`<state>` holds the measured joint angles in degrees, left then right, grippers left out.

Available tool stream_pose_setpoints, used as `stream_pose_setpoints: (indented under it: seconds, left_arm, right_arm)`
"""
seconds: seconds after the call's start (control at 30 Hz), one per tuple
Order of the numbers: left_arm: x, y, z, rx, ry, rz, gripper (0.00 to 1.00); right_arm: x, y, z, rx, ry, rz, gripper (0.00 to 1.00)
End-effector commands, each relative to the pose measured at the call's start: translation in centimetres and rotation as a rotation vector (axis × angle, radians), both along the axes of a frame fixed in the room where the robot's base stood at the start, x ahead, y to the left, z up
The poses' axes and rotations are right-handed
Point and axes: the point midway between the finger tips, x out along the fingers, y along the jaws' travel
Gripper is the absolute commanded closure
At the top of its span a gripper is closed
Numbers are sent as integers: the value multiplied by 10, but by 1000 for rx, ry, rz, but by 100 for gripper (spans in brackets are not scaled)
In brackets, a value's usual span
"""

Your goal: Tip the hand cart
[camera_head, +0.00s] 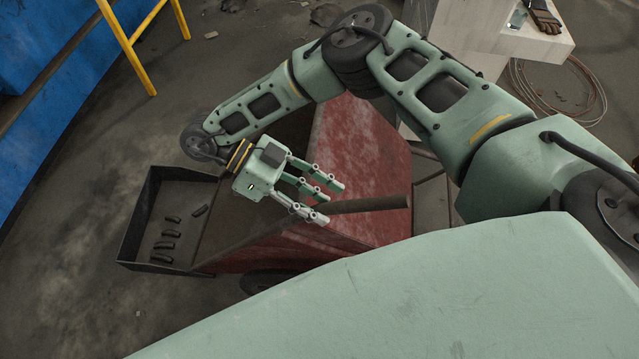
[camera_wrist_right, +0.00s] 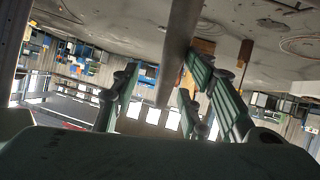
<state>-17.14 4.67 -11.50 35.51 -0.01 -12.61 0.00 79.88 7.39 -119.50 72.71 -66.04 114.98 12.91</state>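The hand cart has a worn red body (camera_head: 355,150) below my right arm. A brown handle bar (camera_head: 370,204) extends across its right side. My right gripper (camera_head: 325,200) is over the cart at the bar's left end, its fingers spread and pointing right. In the right wrist view the bar (camera_wrist_right: 178,50) runs between the open fingers (camera_wrist_right: 160,95), with gaps visible on both sides. I cannot tell whether any finger touches it. Part of the cart is hidden by my arm. My left gripper is not in view.
A dark open tray (camera_head: 150,205) with several small dark pieces (camera_head: 168,233) adjoins the cart's left side. A yellow rail (camera_head: 130,45) and blue structure (camera_head: 50,50) stand at upper left. A pale block (camera_head: 540,45) and coiled cable (camera_head: 590,100) are at upper right. Floor at lower left is mostly clear.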

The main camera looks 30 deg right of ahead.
Motion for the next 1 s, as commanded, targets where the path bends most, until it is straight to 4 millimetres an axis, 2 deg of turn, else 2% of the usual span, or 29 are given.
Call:
stream_pose_setpoints:
  seconds: [0.37, 0.7, 1.0]
  left_arm:
    - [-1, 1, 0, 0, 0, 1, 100]
    - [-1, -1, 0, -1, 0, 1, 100]
    - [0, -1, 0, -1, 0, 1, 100]
  right_arm:
    - [3, 0, 2, -7, -3, -1, 61]
    - [37, 31, 26, -7, -9, 2, 61]
    - [50, 43, 35, -4, -2, -1, 61]
